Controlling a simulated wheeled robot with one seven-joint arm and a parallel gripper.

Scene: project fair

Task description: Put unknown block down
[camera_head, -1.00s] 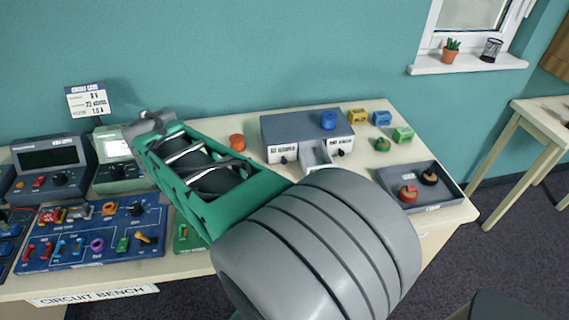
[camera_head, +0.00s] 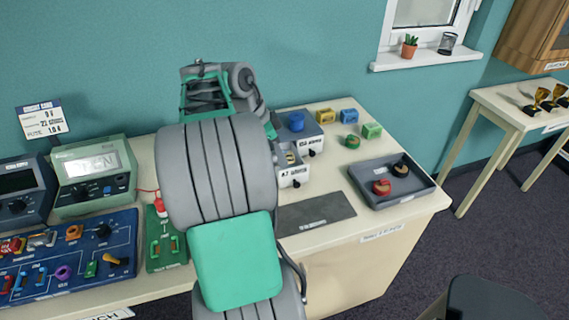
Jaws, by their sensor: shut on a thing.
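My own arm covers the middle of the view and reaches up over the bench. The fingers of my gripper are hidden behind it, so neither they nor anything between them shows. I cannot make out an unknown block. A dark labelled mat (camera_head: 316,214) lies bare on the bench just right of my arm. Behind it stands a grey drawer box (camera_head: 312,131), partly hidden by my arm, with a drawer (camera_head: 293,178) pulled out and a small pale thing inside. A blue round piece (camera_head: 297,121) sits on top of the box.
Yellow (camera_head: 325,116), blue (camera_head: 349,115) and green (camera_head: 372,131) blocks and a round green piece (camera_head: 352,141) stand behind. A grey tray (camera_head: 412,197) holds red and black pieces. A circuit board (camera_head: 70,262) and meters (camera_head: 93,176) fill the left.

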